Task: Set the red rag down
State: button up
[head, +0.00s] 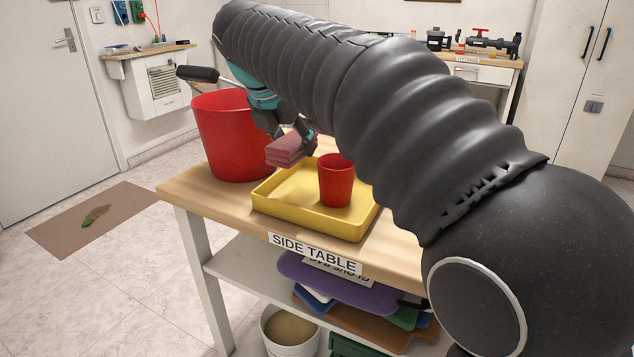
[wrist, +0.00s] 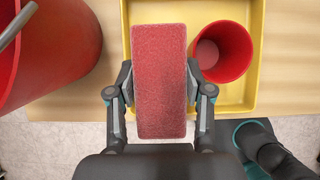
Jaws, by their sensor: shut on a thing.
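The red rag (head: 291,150) is a folded, layered block held in my gripper (head: 292,137) above the yellow tray's left part. In the wrist view the rag (wrist: 160,75) lies lengthwise between the two fingers of my gripper (wrist: 160,85), which press on its sides. The yellow tray (head: 310,216) rests on the side table (head: 185,185). A red cup (head: 336,182) stands upright in the tray, to the right of the rag; the wrist view shows it open and apparently empty (wrist: 222,50). The rag hides part of the tray's floor.
A large red bucket (head: 232,138) with a handle stands on the table left of the tray. The lower shelf (head: 245,275) holds a purple bag (head: 335,285) and other flat items. A white bucket (head: 290,333) stands below. A narrow strip of tabletop is bare in front of the tray.

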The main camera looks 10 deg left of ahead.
aim_at(277, 149)
notch_tip(277, 149, down, 9)
jog(key=shift+d+f+b, duration=0.1)
jog(key=shift+b, duration=0.65)
jog(key=o, duration=1.1)
jog(key=p+v, duration=0.1)
jog(key=v, duration=1.1)
jog(key=shift+s+p, duration=0.1)
jog(key=shift+p, duration=0.2)
